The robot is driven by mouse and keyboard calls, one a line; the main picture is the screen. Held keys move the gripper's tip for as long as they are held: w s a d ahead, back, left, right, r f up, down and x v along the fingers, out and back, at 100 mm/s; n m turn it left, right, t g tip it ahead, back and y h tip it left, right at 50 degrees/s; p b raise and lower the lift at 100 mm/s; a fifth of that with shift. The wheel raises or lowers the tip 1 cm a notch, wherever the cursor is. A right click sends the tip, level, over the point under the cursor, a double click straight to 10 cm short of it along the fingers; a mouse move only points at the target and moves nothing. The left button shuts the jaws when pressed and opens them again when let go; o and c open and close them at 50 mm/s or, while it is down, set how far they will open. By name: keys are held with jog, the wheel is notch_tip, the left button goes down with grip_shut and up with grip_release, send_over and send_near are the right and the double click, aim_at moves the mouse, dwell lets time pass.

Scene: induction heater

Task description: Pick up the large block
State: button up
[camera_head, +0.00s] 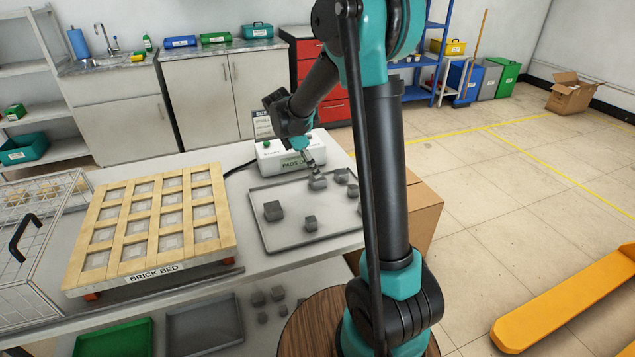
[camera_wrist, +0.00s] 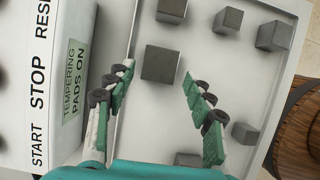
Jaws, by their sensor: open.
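Several grey cubes of differing sizes stand on a shallow grey tray (camera_head: 285,243). One larger-looking cube (camera_wrist: 162,64) is between and just beyond my open fingertips in the wrist view; it is the cube (camera_head: 317,182) right under my gripper (camera_head: 312,168) in the head view. My gripper (camera_wrist: 158,74) has its green-padded fingers apart, one on each side of that cube, with gaps visible. Another large cube (camera_head: 273,211) stands at the tray's left side. Whether the fingertips are beside or still above the near cube is hard to tell.
A white heater box (camera_head: 284,153) with START and STOP lettering stands close beside the tray, behind it in the head view. Smaller cubes (camera_wrist: 245,133) lie near my right finger. A wooden brick bed (camera_head: 155,228) and wire basket (camera_head: 35,225) are to the left.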

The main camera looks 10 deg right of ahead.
aim_at(318, 181)
jog(key=shift+x, duration=2.9)
jog(key=shift+a, duration=0.1)
jog(key=shift+c, duration=0.2)
grip_shut()
